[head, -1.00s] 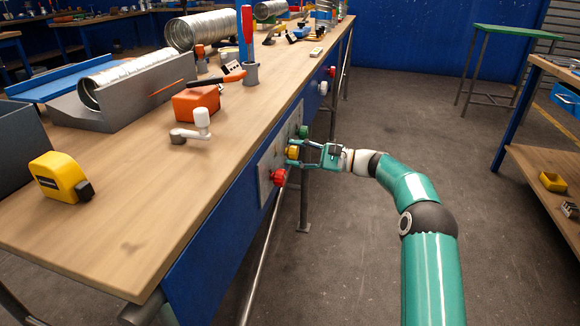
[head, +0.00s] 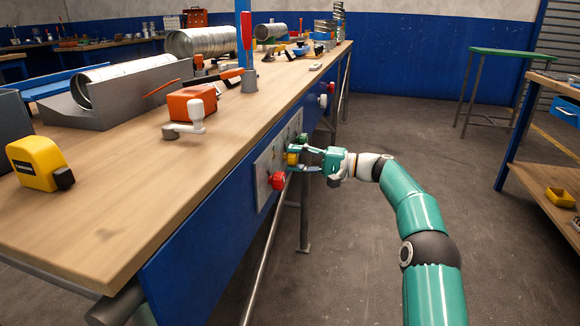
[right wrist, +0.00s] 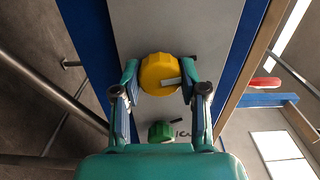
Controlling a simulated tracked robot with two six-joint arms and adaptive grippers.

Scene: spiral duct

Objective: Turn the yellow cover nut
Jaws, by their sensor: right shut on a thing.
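The yellow cover nut (head: 292,158) sits on a grey panel (head: 264,174) on the blue front of the workbench. In the right wrist view the nut (right wrist: 158,72) is a round, ridged knob with a pale mark at its right side. My right gripper (head: 300,160) is shut on the nut, with one finger at each side of it. The right wrist view shows the gripper's fingers (right wrist: 159,80) against the nut's left and right edges. My left gripper is not in view.
A red knob (head: 277,181) is on the same panel, nearer than the nut. A green knob (right wrist: 161,131) is close below the nut in the right wrist view. The bench top carries a yellow tape measure (head: 38,163) and an orange block (head: 192,102).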

